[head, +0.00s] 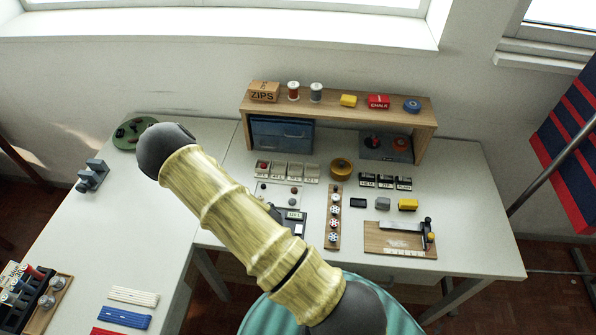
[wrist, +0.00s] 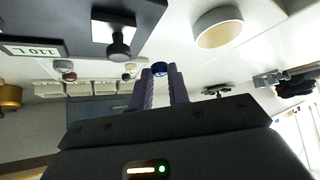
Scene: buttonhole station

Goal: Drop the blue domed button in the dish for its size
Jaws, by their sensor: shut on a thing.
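My gripper (wrist: 160,78) is shut on the blue domed button (wrist: 159,68), held between the fingertips in the wrist view. The wrist picture looks upside down, and the button seems to be above the table. In the head view my arm hides the gripper and button. A row of small pale dishes with label fronts (head: 295,172) stands in front of the blue drawers; the leftmost dish (head: 262,168) holds something red. Dishes also show in the wrist view (wrist: 75,91), left of the gripper. Their size labels are too small to read.
A pale plate with loose buttons (head: 293,190) lies before the dishes. A wooden shelf (head: 350,113) stands behind. A pale ring (wrist: 218,27) is near the gripper.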

